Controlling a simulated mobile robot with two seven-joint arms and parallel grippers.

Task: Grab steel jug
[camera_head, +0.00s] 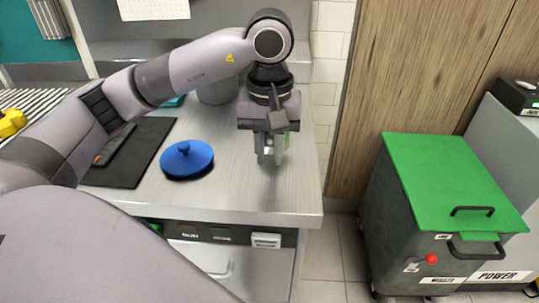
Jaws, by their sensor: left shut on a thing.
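A grey, metal-looking round vessel (216,93) stands at the back of the steel counter, behind my left arm. It may be the steel jug, but the arm hides its upper part, so I cannot tell for sure. My left gripper (270,157) points down over the right part of the counter, in front and to the right of that vessel and apart from it. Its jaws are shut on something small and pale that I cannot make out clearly. My right gripper is not in view.
A blue lid with a knob (187,159) lies on the steel counter (240,195), beside a dark mat (125,172). A yellow object (11,122) is at the far left. A green-topped bin (450,180) stands right of the counter, across a strip of tiled floor.

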